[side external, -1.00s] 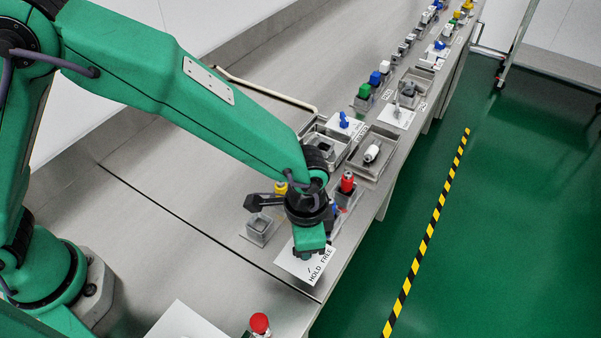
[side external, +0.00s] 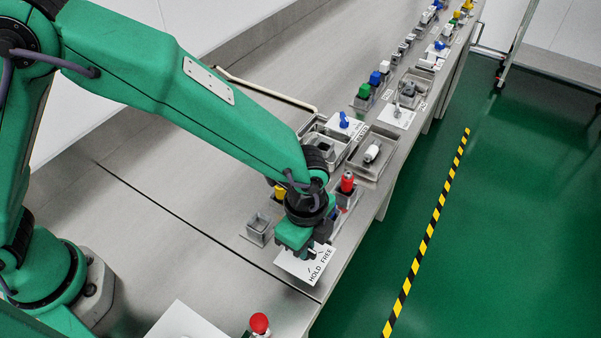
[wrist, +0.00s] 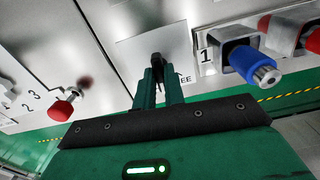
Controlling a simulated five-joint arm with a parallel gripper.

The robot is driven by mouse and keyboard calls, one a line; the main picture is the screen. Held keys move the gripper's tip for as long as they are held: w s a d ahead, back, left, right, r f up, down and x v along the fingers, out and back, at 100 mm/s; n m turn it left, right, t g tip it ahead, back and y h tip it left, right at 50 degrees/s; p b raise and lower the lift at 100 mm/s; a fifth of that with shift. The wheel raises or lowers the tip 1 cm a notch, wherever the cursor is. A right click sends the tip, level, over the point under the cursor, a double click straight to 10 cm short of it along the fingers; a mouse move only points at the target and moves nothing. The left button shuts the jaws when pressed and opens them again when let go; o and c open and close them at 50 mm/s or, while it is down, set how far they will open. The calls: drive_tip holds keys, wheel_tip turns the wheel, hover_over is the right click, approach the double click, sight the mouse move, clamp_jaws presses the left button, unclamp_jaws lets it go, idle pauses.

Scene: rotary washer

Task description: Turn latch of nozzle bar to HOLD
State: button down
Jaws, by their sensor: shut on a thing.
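The white latch plate (side external: 290,268) lies near the front edge of the bench, with HOLD on the left and FREE on the right of its printing. In the wrist view the plate (wrist: 135,58) is behind my fingers, and only "EE" of the lettering shows. My gripper (side external: 312,254) is down over the plate. In the wrist view its two fingers (wrist: 158,84) are shut on a small dark latch handle (wrist: 156,60). Most of the handle is hidden by the fingers, so its exact pointing is unclear.
A blue-capped fitting (wrist: 252,63) in a metal holder marked 1 stands close right of the fingers. A red fitting (side external: 347,182) is beside my wrist. A red knob (wrist: 62,109) by a numbered scale lies left. An empty square socket (side external: 257,226) sits behind.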

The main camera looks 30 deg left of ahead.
drive_tip(key=m, duration=0.4)
drive_tip(key=shift+m, duration=0.3)
drive_tip(key=m, duration=0.3)
drive_tip(key=shift+m, duration=0.4)
drive_tip(key=c, duration=1.5)
unclamp_jaws()
drive_tip(key=shift+r, duration=0.1)
drive_tip(key=shift+r, duration=3.85)
